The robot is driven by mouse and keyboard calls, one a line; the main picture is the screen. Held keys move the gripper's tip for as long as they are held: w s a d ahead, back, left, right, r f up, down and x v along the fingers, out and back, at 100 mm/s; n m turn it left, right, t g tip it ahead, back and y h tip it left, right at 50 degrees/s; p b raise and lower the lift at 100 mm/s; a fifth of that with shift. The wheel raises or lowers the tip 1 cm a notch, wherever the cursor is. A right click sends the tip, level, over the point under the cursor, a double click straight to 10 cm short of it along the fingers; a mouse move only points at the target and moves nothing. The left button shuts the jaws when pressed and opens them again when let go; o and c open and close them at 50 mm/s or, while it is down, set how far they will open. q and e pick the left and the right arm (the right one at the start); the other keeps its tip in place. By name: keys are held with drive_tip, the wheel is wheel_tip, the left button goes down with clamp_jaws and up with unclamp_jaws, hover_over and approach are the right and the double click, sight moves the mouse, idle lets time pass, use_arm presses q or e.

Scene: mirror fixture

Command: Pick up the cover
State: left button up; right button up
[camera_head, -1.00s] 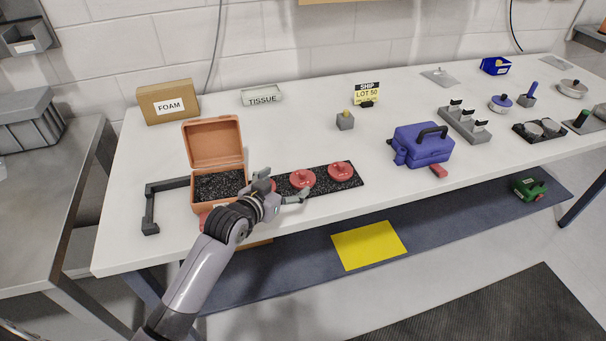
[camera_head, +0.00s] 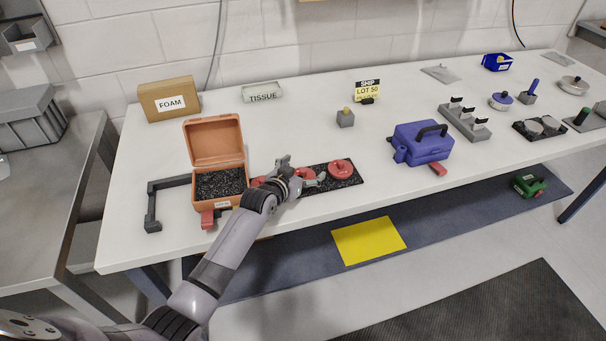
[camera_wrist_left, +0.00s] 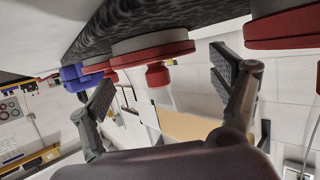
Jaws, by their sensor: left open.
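Three round red covers with knobs sit on a dark speckled strip on the white table: a left cover (camera_head: 260,181), a middle cover (camera_head: 307,173) and a right cover (camera_head: 341,167). My left gripper (camera_head: 303,169) is open at the middle cover and partly hides it. In the left wrist view, a red cover (camera_wrist_left: 150,48) with its knob (camera_wrist_left: 157,76) shows between the spread fingers of the left gripper (camera_wrist_left: 165,80). Another red cover (camera_wrist_left: 283,28) shows at the upper right. I see no finger closed on a knob. My right gripper is not in view.
An open orange case (camera_head: 214,142) with dark foam stands left of the strip. A grey bracket (camera_head: 151,207) is beside it. A blue case (camera_head: 422,143) stands to the right, a grey block (camera_head: 345,117) behind. The table between is clear.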

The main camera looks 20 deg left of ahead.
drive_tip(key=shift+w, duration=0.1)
use_arm(q)
drive_tip(key=c, duration=0.5)
drive_tip(key=shift+s, duration=0.1)
drive_tip(key=c, duration=0.9)
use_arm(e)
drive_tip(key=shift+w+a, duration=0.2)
use_arm(q)
drive_tip(key=shift+c, duration=0.2)
